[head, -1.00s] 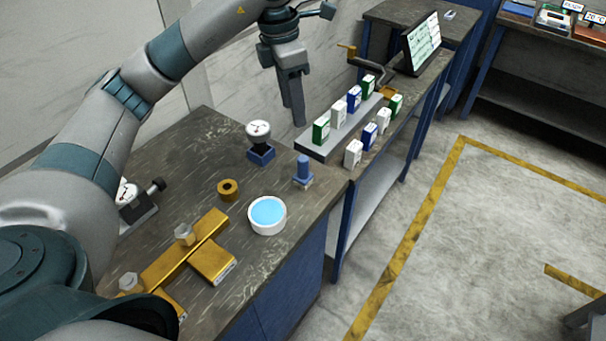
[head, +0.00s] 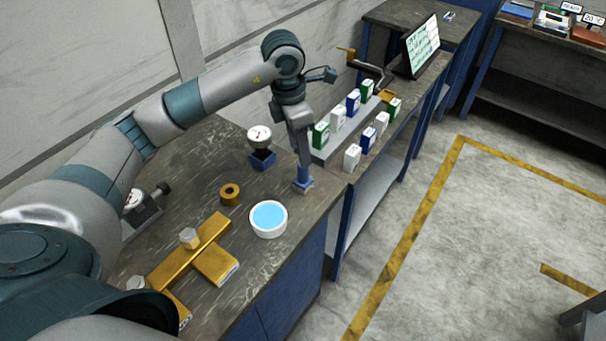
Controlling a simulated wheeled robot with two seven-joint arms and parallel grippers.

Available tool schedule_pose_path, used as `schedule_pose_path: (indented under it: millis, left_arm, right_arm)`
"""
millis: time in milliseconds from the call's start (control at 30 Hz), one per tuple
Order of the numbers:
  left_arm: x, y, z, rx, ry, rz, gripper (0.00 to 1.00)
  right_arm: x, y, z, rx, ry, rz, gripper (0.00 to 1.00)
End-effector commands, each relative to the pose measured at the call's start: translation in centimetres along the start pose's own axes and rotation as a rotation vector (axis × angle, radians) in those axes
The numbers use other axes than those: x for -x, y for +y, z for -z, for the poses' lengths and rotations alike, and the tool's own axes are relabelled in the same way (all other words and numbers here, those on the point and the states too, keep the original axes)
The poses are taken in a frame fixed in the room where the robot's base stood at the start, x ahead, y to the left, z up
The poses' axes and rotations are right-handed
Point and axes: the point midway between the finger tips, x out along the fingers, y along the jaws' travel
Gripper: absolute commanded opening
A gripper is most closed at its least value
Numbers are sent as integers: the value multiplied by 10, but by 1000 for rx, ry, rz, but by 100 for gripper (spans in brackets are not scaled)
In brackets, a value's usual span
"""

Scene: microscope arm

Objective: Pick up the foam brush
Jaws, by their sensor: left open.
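A small upright piece with a blue handle and a pale base, which looks like the foam brush (head: 303,184), stands near the right edge of the dark worktop (head: 205,165). My left gripper (head: 303,165) points down right over it, and its fingers hide the handle's upper part. The gripper is open. I cannot tell whether the fingers are around the handle or just in front of it. My right gripper is not in view.
Left of the brush stands a dial gauge (head: 259,137) on a blue block. A white dish of blue liquid (head: 268,218), a brass ring (head: 230,194) and a brass T-shaped fixture (head: 214,262) lie nearer. Several small boxes (head: 352,157) stand beyond on the neighbouring bench.

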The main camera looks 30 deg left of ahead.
Motion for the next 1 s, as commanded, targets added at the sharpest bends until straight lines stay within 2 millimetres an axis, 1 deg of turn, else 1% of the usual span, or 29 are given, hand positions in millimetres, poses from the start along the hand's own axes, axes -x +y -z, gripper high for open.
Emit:
schedule_pose_path:
  millis: [33, 200, 533, 667, 833, 1000]
  left_arm:
    - [-5, 0, 0, 1, 3, 2, 45]
    - [-18, 0, 0, 0, 1, -1, 45]
    - [-19, 0, 0, 0, 0, -1, 45]
    - [-22, -1, 0, 0, 1, 1, 45]
    - [-35, -3, 0, 0, 3, 3, 45]
    - [-57, -4, 0, 2, 2, 2, 45]
  right_arm:
    - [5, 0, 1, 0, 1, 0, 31]
    - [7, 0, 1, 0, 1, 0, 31]
    - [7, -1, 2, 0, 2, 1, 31]
    - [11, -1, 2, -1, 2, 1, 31]
    - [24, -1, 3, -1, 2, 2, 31]
    - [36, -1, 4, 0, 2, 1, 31]
